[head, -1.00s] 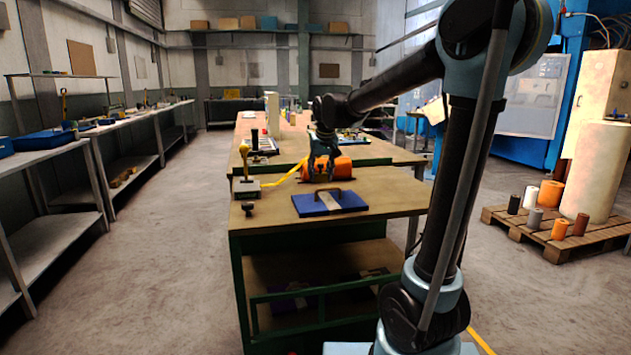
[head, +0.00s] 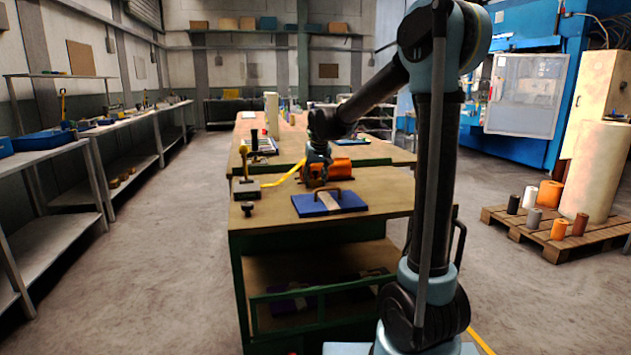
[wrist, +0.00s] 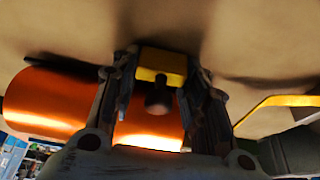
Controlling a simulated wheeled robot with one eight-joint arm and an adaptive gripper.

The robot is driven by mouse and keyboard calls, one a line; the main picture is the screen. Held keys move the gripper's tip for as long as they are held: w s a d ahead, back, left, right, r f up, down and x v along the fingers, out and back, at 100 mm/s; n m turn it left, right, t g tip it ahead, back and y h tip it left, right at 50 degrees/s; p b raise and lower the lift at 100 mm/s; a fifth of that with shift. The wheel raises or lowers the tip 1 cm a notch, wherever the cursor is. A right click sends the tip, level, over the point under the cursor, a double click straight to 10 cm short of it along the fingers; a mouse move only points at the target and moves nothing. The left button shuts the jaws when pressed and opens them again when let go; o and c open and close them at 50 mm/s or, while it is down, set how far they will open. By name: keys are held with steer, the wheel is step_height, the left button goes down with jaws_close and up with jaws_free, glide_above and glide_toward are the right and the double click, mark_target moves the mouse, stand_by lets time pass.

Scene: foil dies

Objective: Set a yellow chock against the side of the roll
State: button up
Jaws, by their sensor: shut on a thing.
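An orange foil roll (head: 340,165) lies on its side on the near workbench. It also shows in the wrist view (wrist: 50,100), shiny and partly hidden behind my gripper. My gripper (head: 318,180) is low over the bench at the left part of the roll. In the wrist view my gripper (wrist: 160,75) is shut on a yellow chock (wrist: 161,62) with a dark round knob. The chock is between the fingertips, close to the bench top and to the roll. I cannot tell whether it touches either. In the head view the chock is hidden.
A blue plate (head: 328,203) with a handle lies in front of the roll. A yellow strip (head: 282,181) runs from the roll towards a grey block (head: 246,188) with an upright handle at the left. A small dark knob (head: 248,208) stands nearby.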

steer(key=o, duration=1.1)
